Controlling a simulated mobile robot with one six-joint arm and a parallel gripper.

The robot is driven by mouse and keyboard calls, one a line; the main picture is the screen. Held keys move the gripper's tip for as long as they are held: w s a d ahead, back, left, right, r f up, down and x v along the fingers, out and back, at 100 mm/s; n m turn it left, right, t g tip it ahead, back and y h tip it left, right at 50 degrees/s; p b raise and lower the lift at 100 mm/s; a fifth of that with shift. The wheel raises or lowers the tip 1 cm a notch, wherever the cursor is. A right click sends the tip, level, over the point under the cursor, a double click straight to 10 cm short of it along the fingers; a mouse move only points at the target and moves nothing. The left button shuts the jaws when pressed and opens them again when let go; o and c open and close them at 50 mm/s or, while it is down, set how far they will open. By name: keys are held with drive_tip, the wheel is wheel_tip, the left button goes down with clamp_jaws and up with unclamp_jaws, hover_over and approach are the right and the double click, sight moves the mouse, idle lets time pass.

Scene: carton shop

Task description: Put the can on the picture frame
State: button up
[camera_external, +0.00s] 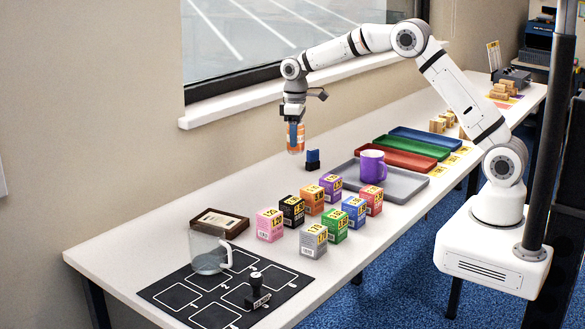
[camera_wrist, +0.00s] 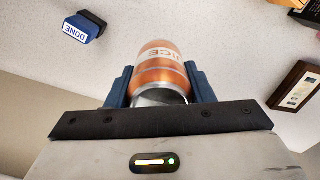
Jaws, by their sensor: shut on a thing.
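My gripper (camera_external: 296,134) is shut on an orange can (camera_external: 295,146) and holds it in the air above the back part of the table. The picture frame (camera_external: 220,222) is brown with a pale picture and lies flat at the table's left back, well to the left of and below the can. It also shows at the right edge of the wrist view (camera_wrist: 297,88).
A glass mug (camera_external: 209,252) stands in front of the frame, on a black marked mat (camera_external: 180,297) with a stamp (camera_external: 257,292). Several small coloured boxes (camera_external: 308,240) stand mid-table. A blue stamp (camera_external: 313,160), a grey tray (camera_external: 402,187) and a purple mug (camera_external: 372,168) are farther right.

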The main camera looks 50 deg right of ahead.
drive_tip(key=a+r+p, duration=0.2)
drive_tip(key=a, duration=1.6)
drive_tip(key=p, duration=0.3)
hover_over(234, 219)
wheel_tip(234, 219, down, 5)
drive_tip(key=shift+d+f+p, duration=0.15)
drive_tip(key=shift+f+p, duration=0.4)
drive_tip(key=shift+f, duration=1.5)
drive_tip(key=shift+f, duration=0.2)
drive_tip(key=o, duration=0.9)
drive_tip(key=shift+r, duration=0.1)
